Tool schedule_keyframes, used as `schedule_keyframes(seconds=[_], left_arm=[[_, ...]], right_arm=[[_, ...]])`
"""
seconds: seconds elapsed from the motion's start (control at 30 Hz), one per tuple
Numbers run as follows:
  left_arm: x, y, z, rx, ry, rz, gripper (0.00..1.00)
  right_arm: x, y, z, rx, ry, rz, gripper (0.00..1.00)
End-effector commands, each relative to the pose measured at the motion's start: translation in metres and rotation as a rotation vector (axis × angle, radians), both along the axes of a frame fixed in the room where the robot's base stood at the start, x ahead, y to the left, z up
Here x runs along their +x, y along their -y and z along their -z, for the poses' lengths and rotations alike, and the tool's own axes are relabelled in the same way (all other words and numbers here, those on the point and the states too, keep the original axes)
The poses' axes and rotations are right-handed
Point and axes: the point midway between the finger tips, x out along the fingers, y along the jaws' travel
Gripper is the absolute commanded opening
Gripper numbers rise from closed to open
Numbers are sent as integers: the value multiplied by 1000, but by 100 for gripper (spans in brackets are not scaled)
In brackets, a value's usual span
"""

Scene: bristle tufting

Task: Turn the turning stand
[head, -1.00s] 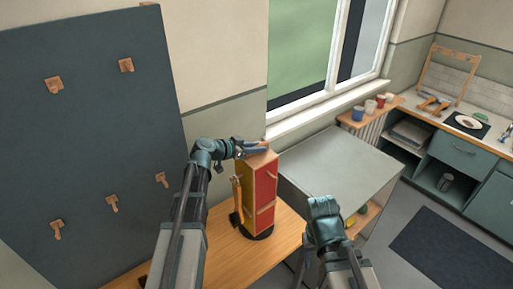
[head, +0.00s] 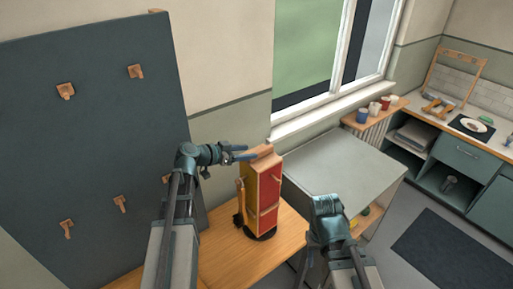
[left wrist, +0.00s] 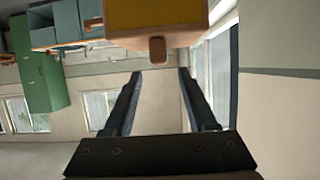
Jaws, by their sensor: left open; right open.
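The turning stand (head: 268,190) is an upright block with a red face and a yellow face (head: 251,200), on a round black base on the wooden bench. A wooden piece tops it and small wooden pegs stick out of its sides. My left gripper (head: 247,156) is at the stand's upper left, open and empty. In the left wrist view, its spread fingers (left wrist: 160,72) point at the stand's yellow face (left wrist: 155,13), with a wooden peg (left wrist: 158,50) in line with the gap. Whether they touch it is unclear. My right wrist is low, right of the stand; its fingers are hidden.
A dark board (head: 95,150) with several wooden hooks stands at the left. A wooden tool (head: 240,200) hangs at the stand's left side. A grey-topped cabinet (head: 345,163) is to the right. Bare bench (head: 225,262) lies in front of the stand.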

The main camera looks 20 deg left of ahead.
Motion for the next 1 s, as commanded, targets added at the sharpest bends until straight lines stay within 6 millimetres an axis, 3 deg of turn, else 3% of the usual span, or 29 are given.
schedule_keyframes(seconds=[0.2, 0.4, 1.0], left_arm=[[-32, -24, -19, 2, 0, -3, 57], [-46, -35, -25, 1, -1, -1, 57], [-49, -37, -24, 1, -4, 2, 57]], right_arm=[[0, 0, -19, 0, -1, -2, 50], [0, 0, -25, 0, -1, 0, 50], [0, 0, -25, 0, -1, 1, 50]])
